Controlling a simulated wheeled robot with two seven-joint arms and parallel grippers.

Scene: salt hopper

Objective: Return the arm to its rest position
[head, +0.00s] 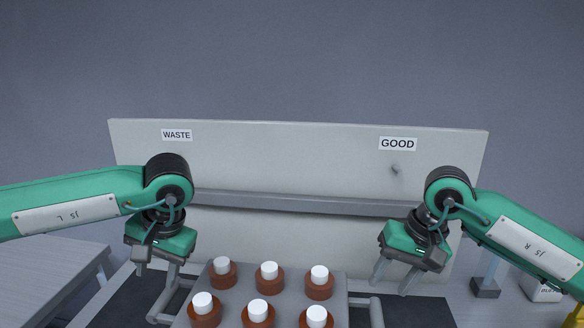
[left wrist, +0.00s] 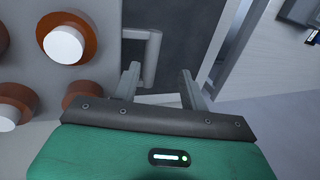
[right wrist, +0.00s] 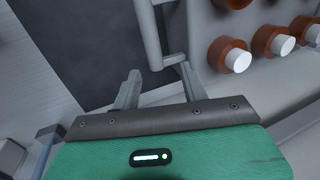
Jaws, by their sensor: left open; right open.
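My left gripper (head: 156,272) hangs at the left of the bottle tray, fingers pointing down, open and empty. In the left wrist view its two fingers (left wrist: 158,82) stand apart near a tray handle. My right gripper (head: 393,280) hangs at the right of the tray, also open and empty. In the right wrist view its fingers (right wrist: 160,88) are apart near the other handle. Both arms come in from the sides, roughly mirrored, and neither gripper visibly holds anything.
A grey tray (head: 338,287) with several brown, white-capped bottles (head: 269,276) stands between the grippers, a handle (head: 376,312) on each side. Behind it is a pale panel (head: 290,165) with a ledge (head: 290,203), labelled WASTE (head: 177,135) and GOOD (head: 398,144). A side table (head: 45,270) is at left.

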